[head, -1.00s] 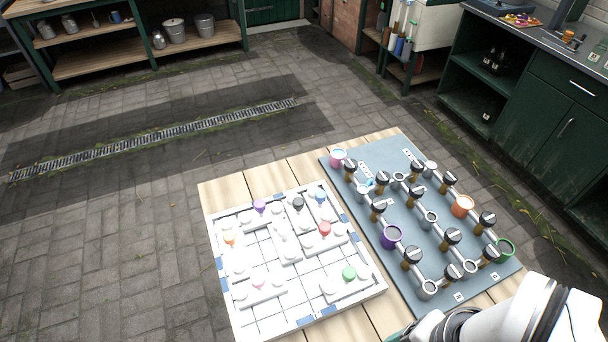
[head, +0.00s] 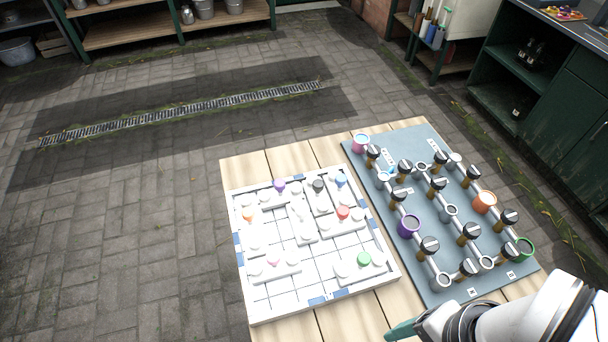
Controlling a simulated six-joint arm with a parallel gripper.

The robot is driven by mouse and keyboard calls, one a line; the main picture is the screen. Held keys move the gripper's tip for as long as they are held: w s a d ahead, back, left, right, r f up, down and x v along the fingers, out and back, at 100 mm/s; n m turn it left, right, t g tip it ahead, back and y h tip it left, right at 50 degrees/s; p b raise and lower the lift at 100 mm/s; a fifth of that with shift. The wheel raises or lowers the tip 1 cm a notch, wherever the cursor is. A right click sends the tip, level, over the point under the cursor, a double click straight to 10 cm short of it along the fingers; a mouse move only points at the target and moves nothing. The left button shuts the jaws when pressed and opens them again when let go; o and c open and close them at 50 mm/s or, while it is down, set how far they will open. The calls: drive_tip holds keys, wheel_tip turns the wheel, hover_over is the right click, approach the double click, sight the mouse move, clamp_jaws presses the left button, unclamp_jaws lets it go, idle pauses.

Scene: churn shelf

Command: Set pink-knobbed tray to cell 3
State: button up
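The pink-knobbed tray (head: 278,270) is a white piece with a pale pink knob, lying at the front left of the white gridded board (head: 277,312). Other white pieces lie on the board, including the red-knobbed tray (head: 343,226) and the green-knobbed tray (head: 362,269). I cannot read which cell is numbered 3. My gripper (head: 402,329) is at the bottom edge, right of the board's front corner and apart from the pink-knobbed tray. A green finger shows; the rest of the gripper is cut off or hidden.
Right of the board, a grey-blue panel (head: 425,276) carries pipes, black-topped valves and coloured rings. Both lie on a wooden table (head: 352,318). Some squares of the board are bare, mostly near its front. Shelves and cabinets stand beyond the paved floor.

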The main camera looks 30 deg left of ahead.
idle(0.3)
drive_tip(key=n+h, duration=0.2)
drive_tip(key=n, duration=0.4)
hover_over(273, 256)
wheel_tip(273, 256, down, 16)
drive_tip(key=shift+r, duration=0.25)
clamp_jaws()
